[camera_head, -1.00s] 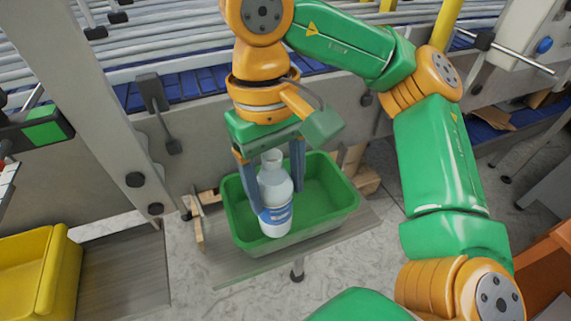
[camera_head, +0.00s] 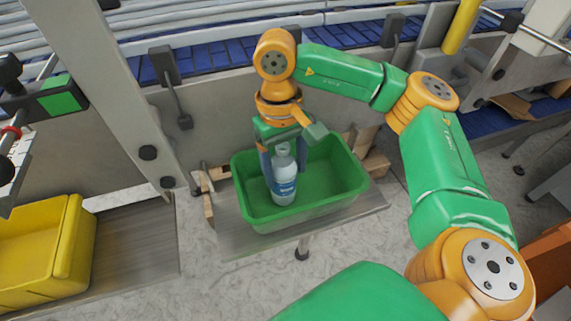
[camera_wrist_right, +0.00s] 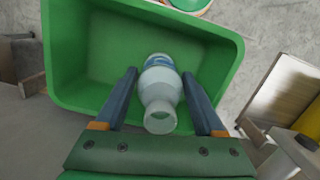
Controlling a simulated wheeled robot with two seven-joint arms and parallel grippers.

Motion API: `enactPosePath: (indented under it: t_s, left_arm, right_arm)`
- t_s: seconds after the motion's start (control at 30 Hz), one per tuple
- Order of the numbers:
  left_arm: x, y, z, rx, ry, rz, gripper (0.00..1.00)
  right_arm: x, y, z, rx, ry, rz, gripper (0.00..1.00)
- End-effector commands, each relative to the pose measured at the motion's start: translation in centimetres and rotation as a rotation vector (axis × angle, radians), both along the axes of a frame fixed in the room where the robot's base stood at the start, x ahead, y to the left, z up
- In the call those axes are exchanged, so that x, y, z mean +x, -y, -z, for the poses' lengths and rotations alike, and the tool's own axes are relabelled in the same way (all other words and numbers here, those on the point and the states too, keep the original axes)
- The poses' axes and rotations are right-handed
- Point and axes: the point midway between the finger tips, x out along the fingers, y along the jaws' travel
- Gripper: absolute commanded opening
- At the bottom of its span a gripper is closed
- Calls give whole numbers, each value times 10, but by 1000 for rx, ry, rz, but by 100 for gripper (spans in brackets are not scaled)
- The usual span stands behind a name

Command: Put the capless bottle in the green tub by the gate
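The capless bottle (camera_head: 284,180) is clear-white with a blue label and an open neck. It is upright inside the green tub (camera_head: 335,205), near the tub's left part. Whether its base touches the tub floor I cannot tell. My right gripper (camera_head: 283,172) reaches down into the tub with a finger on each side of the bottle, shut on it. In the right wrist view the bottle (camera_wrist_right: 160,90) sits between the two fingertips, its open mouth towards the camera, with the green tub (camera_wrist_right: 100,50) around it. My left gripper is not in view.
The tub stands on a grey shelf (camera_head: 235,235) beside the machine frame. A yellow tub (camera_head: 75,245) stands on another shelf at the left. A grey post (camera_head: 110,90) rises between them. A blue conveyor (camera_head: 225,55) runs behind.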

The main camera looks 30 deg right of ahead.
Motion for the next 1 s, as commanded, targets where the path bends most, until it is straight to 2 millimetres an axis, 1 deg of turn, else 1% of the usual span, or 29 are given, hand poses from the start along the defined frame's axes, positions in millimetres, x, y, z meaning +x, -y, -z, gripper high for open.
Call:
enactPosePath:
  t_s: [0.03, 0.07, 0.1, 0.33, 0.4, 0.47, 0.57, 0.6, 0.67, 0.7, 0.8, 0.9, 1.0]
  left_arm:
    - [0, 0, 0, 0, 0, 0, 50]
    - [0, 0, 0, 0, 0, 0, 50]
    - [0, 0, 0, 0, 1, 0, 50]
    - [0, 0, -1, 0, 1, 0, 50]
    - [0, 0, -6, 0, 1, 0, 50]
    - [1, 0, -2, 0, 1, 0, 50]
    - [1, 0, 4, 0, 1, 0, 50]
    - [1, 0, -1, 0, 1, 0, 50]
    - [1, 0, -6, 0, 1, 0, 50]
    - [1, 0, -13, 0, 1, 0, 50]
    - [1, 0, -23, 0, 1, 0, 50]
    - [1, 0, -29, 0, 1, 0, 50]
    - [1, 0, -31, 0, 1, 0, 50]
  right_arm:
    - [0, 0, 0, 0, 0, 0, 87]
    - [0, 0, 0, 0, 0, 0, 95]
    - [0, 0, -1, 0, 0, 0, 98]
    - [0, 0, -1, 0, 0, 0, 98]
    - [0, 0, -6, 0, 0, 0, 98]
    - [1, 0, -9, 0, 2, 0, 98]
    - [4, -1, -29, 3, 5, -1, 98]
    - [6, 0, -43, 1, 6, 1, 98]
    - [7, 0, -62, 0, 6, 1, 98]
    - [8, 0, -76, -2, 6, 3, 98]
    - [11, 0, -101, 0, 4, 1, 98]
    - [13, 0, -117, 0, 2, 1, 98]
    - [14, 0, -123, -1, 1, 0, 98]
